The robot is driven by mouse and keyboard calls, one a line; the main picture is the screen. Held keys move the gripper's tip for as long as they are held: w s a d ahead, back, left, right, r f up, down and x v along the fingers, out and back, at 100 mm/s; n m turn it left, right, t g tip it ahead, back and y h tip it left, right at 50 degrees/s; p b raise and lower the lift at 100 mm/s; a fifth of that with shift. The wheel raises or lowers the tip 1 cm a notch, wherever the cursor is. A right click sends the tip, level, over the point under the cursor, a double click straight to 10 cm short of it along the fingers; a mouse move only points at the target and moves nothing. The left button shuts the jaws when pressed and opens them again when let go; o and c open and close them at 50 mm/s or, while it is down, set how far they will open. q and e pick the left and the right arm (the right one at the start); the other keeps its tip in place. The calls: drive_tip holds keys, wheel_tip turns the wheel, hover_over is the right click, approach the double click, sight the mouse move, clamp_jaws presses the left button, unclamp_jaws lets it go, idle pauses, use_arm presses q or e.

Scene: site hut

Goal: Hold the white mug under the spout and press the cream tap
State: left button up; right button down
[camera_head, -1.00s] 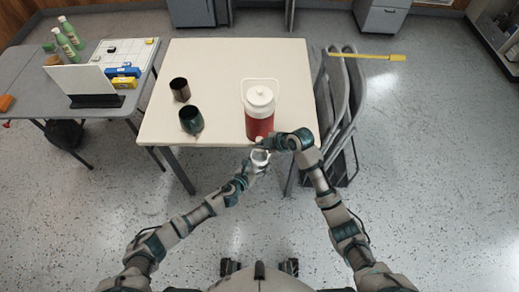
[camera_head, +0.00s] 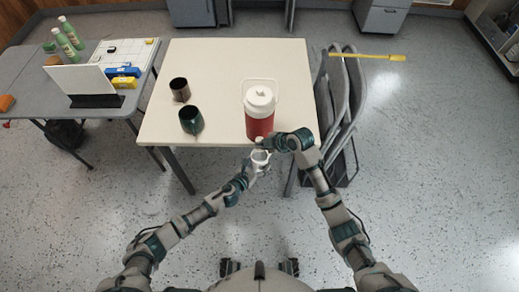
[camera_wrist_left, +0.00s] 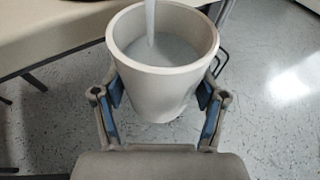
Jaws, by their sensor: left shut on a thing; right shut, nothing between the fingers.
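The white mug (camera_head: 261,157) is upright just off the table's front edge, below the front of the red drinks cooler (camera_head: 260,122) with its white lid. My left gripper (camera_wrist_left: 160,98) is shut on the mug, with a finger on each side of it. In the left wrist view a pale stream falls into the mug (camera_wrist_left: 163,90), and clear liquid stands inside it. My right gripper (camera_head: 264,144) is shut and empty at the cooler's lower front, where the tap is. The cream tap and spout are too small and covered to make out.
A dark green mug (camera_head: 191,121) and a dark brown mug (camera_head: 180,90) stand on the left of the cream table (camera_head: 222,70). Folded grey chairs (camera_head: 344,100) lean at its right side. A grey side table (camera_head: 58,98) with bottles stands at left.

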sight(261, 169)
use_arm(q)
drive_tip(key=shift+r, duration=0.1)
idle(0.3)
use_arm(e)
drive_tip(key=shift+r, duration=2.4)
drive_tip(key=shift+d, duration=0.1)
use_arm(q)
drive_tip(key=shift+d, duration=0.1)
use_arm(e)
drive_tip(key=s+d+r, duration=0.5)
drive_tip(key=s+d, duration=0.3)
use_arm(q)
drive_tip(key=shift+s, duration=0.1)
drive_tip(key=shift+s+p, duration=0.6)
drive_tip(key=shift+s, duration=1.4)
drive_tip(key=s, duration=0.2)
drive_tip(key=s+p, duration=0.1)
drive_tip(key=s, duration=0.1)
drive_tip(key=shift+s+f, duration=0.2)
drive_tip(key=shift+s, duration=0.2)
use_arm(e)
wheel_tip(261, 169, up, 3)
drive_tip(key=shift+f, duration=0.1)
